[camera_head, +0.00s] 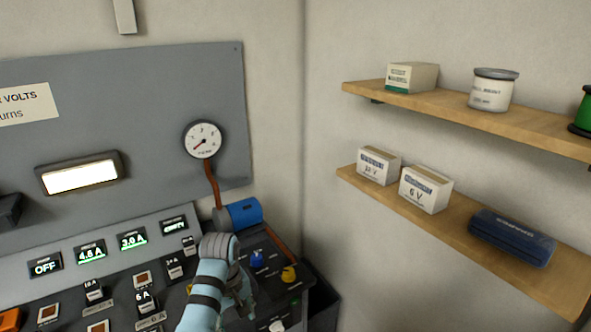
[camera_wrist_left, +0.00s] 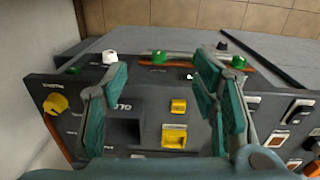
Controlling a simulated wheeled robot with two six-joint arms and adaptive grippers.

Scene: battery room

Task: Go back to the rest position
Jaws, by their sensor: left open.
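My left gripper (camera_wrist_left: 165,85) shows in the left wrist view with its two green-padded fingers spread apart and nothing between them. It hangs over the dark control panel (camera_wrist_left: 150,85), which appears upside down there, with yellow parts (camera_wrist_left: 174,136) in line with the gap. I cannot tell whether the fingers touch the panel. In the head view a light-blue arm (camera_head: 209,290) of mine reaches in from the bottom over the console; its fingers are hidden. My right gripper is in neither view.
The console carries a lit display row (camera_head: 90,252), switches, a blue knob (camera_head: 257,258) and a yellow knob (camera_head: 289,274). A blue cylinder (camera_head: 244,212) and a gauge (camera_head: 203,139) are behind the arm. Two wooden shelves (camera_head: 440,110) with boxes are at right.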

